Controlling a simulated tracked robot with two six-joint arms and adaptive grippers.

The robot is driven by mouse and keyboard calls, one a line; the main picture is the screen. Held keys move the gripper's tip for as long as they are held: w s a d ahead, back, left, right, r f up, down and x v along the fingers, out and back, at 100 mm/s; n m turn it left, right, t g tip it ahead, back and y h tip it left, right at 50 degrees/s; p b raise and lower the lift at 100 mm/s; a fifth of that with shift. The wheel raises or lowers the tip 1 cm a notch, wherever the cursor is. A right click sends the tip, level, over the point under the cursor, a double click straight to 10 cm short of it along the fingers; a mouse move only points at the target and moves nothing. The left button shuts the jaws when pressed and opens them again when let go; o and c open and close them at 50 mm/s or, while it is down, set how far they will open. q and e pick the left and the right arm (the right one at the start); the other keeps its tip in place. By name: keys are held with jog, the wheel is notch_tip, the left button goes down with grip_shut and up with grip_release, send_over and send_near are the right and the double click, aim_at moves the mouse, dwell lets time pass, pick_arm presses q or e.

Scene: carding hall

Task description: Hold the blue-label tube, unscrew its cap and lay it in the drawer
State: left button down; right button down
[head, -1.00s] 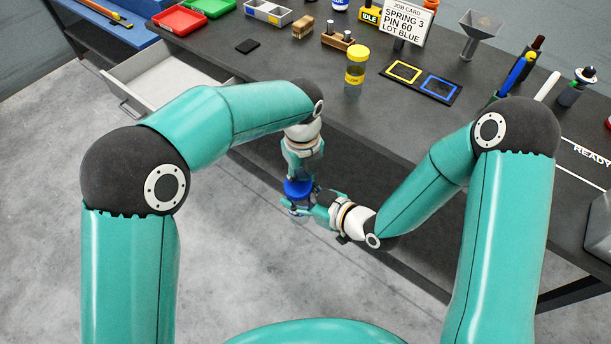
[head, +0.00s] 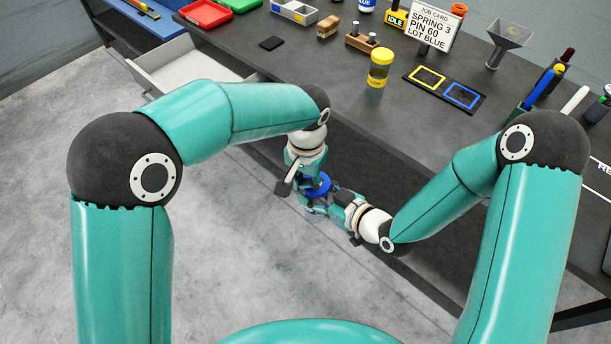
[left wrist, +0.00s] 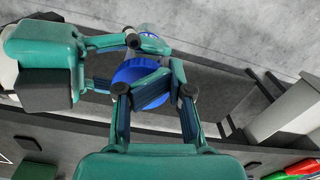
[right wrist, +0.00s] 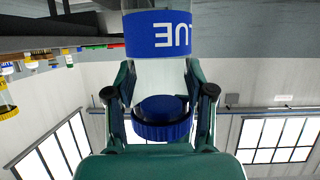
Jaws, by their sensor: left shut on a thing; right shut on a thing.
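The blue cap (head: 317,187) shows between my two grippers, in front of the bench edge. In the right wrist view, the clear tube (right wrist: 160,75) with its blue label (right wrist: 165,35) appears upside down, with the cap (right wrist: 162,125) at its end. My right gripper (right wrist: 159,78) is shut on the tube near the cap. My left gripper (head: 308,180) comes down from above and is shut on the cap, also seen in the left wrist view (left wrist: 140,85). I cannot tell whether the cap still touches the tube.
The dark bench (head: 320,75) carries a yellow-capped jar (head: 379,68), a black pad with yellow and blue squares (head: 445,90), a job card (head: 433,25), a funnel (head: 508,42) and red and green trays (head: 205,13). Open floor lies below the grippers.

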pick_arm(q)
jog(key=n, duration=0.4)
jog(key=s+n, duration=0.1)
jog(key=n, duration=0.1)
jog(key=shift+s+d+f+n, duration=0.1)
jog(key=shift+d+n, duration=0.2)
jog(key=shift+d, duration=0.05)
jog(key=n, duration=0.3)
jog(key=shift+s+d+n, duration=0.15)
jog(key=shift+d+n, duration=0.05)
jog(key=shift+n, duration=0.2)
jog(key=n, duration=0.4)
jog(key=shift+d, duration=0.25)
jog(key=c, duration=0.9)
grip_release()
